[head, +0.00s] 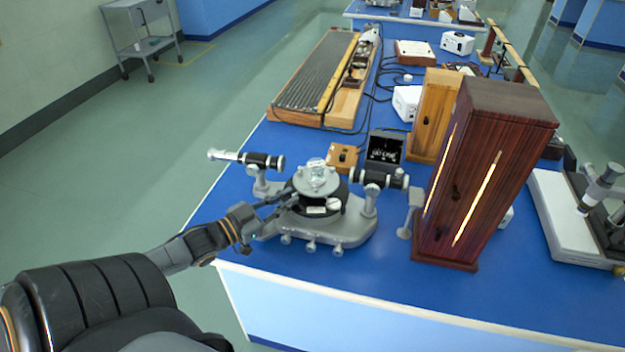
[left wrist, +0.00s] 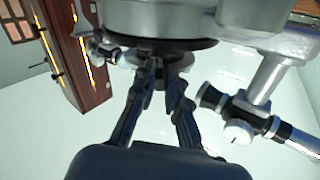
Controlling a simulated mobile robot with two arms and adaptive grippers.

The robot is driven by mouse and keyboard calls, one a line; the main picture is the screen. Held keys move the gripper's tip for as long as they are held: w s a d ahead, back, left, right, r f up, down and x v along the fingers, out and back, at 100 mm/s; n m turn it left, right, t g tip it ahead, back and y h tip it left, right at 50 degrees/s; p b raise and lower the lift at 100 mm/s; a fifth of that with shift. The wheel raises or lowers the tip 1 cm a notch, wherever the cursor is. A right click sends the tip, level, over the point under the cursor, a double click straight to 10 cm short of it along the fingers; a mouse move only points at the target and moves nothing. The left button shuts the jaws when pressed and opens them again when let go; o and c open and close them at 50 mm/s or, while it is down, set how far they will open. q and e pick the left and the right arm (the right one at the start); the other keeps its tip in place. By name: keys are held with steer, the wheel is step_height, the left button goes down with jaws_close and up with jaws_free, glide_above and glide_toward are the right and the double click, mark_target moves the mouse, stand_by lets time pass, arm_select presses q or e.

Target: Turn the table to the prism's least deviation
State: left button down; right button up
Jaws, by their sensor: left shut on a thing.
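The spectrometer (head: 330,225) stands on the blue bench near its front left corner. Its round table (head: 316,183) is in the middle, with a clear glass prism (head: 317,172) on top. One tube (head: 247,159) points left and another (head: 379,179) points right. My left gripper (head: 283,203) reaches in from the left, at the side of the black drum below the table. In the left wrist view, my left gripper (left wrist: 163,72) has its fingers shut on a small part under the drum; which part is largely hidden. My right gripper is not in view.
A tall dark wooden lamp housing (head: 485,170) with lit slits stands close to the right of the spectrometer. A small wooden box (head: 342,157) and a black display (head: 385,147) stand behind it. A long ribbed wooden apparatus (head: 318,85) lies farther back. Bench surface (head: 222,197) at left is clear.

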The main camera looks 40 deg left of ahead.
arm_select(q)
steer(key=shift+a+f+m+h, duration=0.25)
steer(key=shift+a+m+h, duration=0.05)
steer(key=shift+h, duration=0.2)
steer(key=shift+w+a+h, duration=0.1)
steer(key=shift+h, duration=0.2)
steer(key=shift+a+r+m+h+b, duration=0.1)
steer(key=shift+a+m+h+b, duration=0.05)
steer(key=shift+m+h+b, duration=0.2)
steer(key=c, duration=1.3)
jaws_free()
steer(key=shift+c, duration=0.2)
steer(key=shift+r, duration=0.1)
steer(key=v, duration=1.2)
steer(key=shift+r, duration=0.25)
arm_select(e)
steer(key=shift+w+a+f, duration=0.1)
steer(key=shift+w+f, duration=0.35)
